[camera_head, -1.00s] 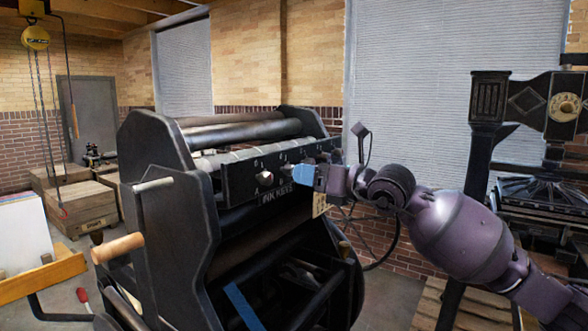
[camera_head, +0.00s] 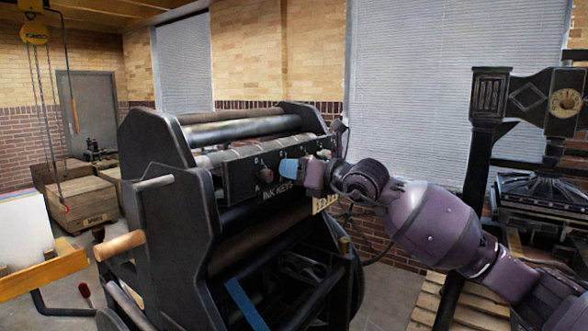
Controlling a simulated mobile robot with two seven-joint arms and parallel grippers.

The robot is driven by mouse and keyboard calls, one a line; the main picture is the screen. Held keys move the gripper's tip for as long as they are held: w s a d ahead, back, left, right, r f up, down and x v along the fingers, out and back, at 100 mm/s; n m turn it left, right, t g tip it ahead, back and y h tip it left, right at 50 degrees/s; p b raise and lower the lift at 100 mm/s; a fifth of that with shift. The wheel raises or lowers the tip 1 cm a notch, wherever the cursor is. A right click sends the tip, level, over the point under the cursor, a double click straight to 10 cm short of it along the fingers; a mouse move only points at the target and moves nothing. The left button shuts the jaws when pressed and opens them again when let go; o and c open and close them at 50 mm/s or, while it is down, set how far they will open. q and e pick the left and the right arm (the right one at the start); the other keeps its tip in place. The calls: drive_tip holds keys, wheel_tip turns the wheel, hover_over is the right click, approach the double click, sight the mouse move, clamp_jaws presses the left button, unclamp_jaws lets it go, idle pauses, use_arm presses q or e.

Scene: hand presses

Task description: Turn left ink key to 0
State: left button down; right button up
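The black press has a front rail (camera_head: 232,178) with "INK KEYS" lettering under it. The left ink key (camera_head: 265,175) is a small dark knob with a reddish tint near the rail's left part; small white marks sit around it, too small to read surely. My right gripper (camera_head: 287,169), with blue fingertips, is in front of the rail just right of this key, pointing left. Whether it touches the key I cannot tell. The gap between its fingers does not show. The other keys are largely hidden behind my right gripper and wrist. My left gripper is not in view.
A wooden-handled crank (camera_head: 118,246) sticks out at the press's left side. A wooden crate (camera_head: 82,203) stands at the back left under a yellow hoist (camera_head: 35,33). A second press (camera_head: 490,120) stands at the right, near a wooden pallet (camera_head: 428,302).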

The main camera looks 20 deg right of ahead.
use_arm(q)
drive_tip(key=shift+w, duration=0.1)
use_arm(e)
drive_tip(key=shift+c, duration=0.5)
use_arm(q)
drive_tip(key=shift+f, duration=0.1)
use_arm(e)
drive_tip(key=shift+f+n+b, duration=0.15)
drive_tip(key=shift+n+b, duration=0.25)
drive_tip(key=shift+b, duration=0.2)
drive_tip(key=n+b, duration=0.2)
drive_tip(key=n, duration=0.1)
drive_tip(key=shift+f+b, duration=0.1)
drive_tip(key=shift+b, duration=0.2)
drive_tip(key=n+b, duration=0.1)
drive_tip(key=n, duration=0.2)
drive_tip(key=shift+b, duration=0.4)
drive_tip(key=shift+r+n, duration=0.2)
drive_tip(key=shift+n, duration=0.3)
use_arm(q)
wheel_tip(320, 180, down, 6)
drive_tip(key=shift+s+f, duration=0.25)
use_arm(e)
drive_tip(key=shift+r, duration=0.1)
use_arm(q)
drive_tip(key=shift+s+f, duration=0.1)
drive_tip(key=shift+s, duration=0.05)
